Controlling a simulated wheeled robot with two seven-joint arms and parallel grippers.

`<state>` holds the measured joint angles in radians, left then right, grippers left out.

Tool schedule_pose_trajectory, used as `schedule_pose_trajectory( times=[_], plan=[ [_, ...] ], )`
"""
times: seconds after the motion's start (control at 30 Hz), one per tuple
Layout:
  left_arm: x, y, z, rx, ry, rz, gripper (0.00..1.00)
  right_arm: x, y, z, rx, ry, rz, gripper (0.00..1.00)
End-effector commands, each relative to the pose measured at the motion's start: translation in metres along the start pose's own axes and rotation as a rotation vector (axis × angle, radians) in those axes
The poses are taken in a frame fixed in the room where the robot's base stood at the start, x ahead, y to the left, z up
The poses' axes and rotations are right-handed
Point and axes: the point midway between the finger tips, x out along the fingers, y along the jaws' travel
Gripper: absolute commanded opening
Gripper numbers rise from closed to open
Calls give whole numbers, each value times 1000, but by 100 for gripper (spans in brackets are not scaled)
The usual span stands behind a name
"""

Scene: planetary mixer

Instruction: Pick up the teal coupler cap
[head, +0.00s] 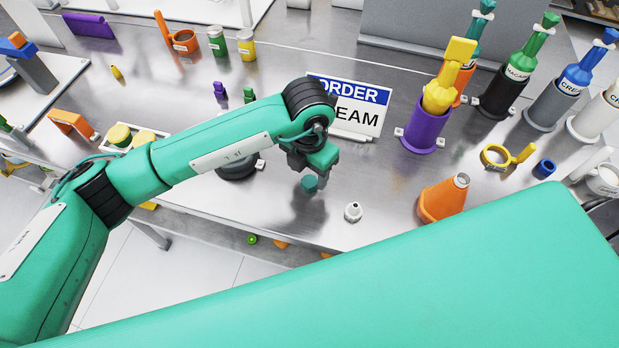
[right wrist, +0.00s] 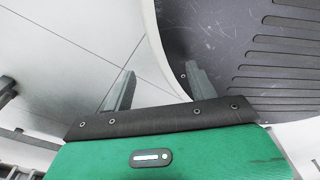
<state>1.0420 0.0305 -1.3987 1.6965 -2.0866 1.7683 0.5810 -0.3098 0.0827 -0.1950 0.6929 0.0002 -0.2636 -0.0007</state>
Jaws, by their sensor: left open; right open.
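The teal coupler cap (head: 310,184) is a small cylinder on the steel table, near its front edge in the head view. My left gripper (head: 314,164) is open just above and behind it in the picture. A small gap shows between them, and I cannot tell whether the cap lies between the fingers; part of the gripper is hidden by its own wrist. My right gripper (right wrist: 160,85) is open and empty in the right wrist view, its two grey fingers spread apart. The cap does not show there.
A white nozzle (head: 353,212) and an orange cone-shaped container (head: 442,199) stand right of the cap. The order sign (head: 356,120) stands behind. A purple holder (head: 424,130) with a yellow bottle is farther right. A dark round base (head: 238,168) is left of the gripper.

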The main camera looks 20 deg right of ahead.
Motion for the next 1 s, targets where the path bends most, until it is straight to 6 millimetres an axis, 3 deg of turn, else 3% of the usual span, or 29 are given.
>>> schedule_pose_trajectory(
  times=[0.07, 0.2, 0.47, 0.5, 0.73, 1.0],
  plan=[
    [8, -2, -3, -1, 2, -3, 58, -6, -2, 12, -2, -15, -2, 58],
    [26, -2, -2, -1, 1, -2, 58, -7, -2, 17, -2, -17, -2, 58],
    [31, -2, -2, 0, -1, 0, 58, -6, -2, 19, -3, -19, -2, 58],
    [31, -2, -2, 0, -1, 0, 56, -6, -2, 19, -3, -18, -2, 58],
    [31, -2, -2, 0, -1, 0, 13, -6, -2, 19, -2, -19, -3, 58],
    [30, -2, -1, 0, -1, -1, 12, -6, -2, 18, -2, -18, -3, 58]
  ],
)
